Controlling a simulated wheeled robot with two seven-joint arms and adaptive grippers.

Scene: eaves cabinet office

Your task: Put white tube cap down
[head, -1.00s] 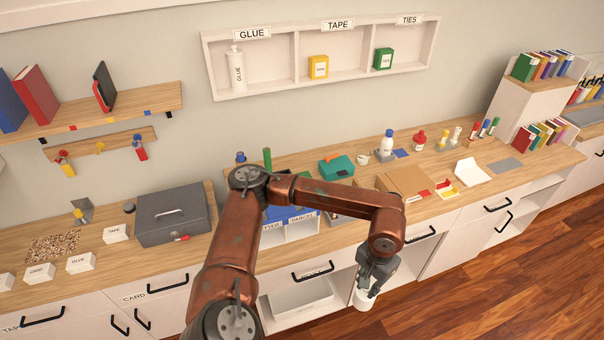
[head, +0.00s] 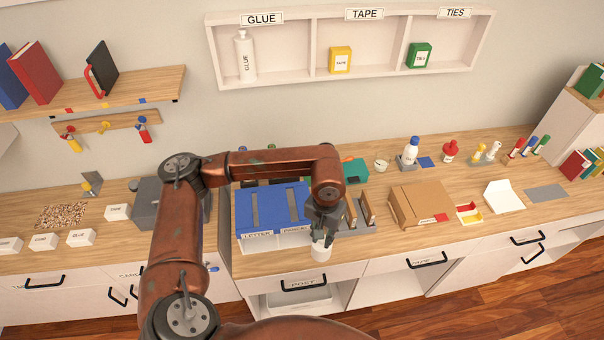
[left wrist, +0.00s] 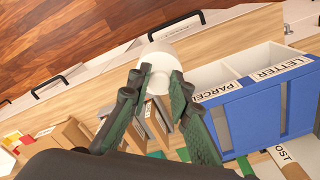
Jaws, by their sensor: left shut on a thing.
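My left gripper (head: 321,226) is shut on the white tube cap (head: 321,251) and holds it at the front edge of the counter, just right of the blue letter and parcel sorter (head: 262,210). In the left wrist view the white cap (left wrist: 160,64) sits between the two fingertips of the left gripper (left wrist: 154,82), its round white end showing. I cannot tell its exact height above the counter. My right gripper is in neither view.
Upright brown pieces in a grey rack (head: 357,222) stand close behind the gripper.

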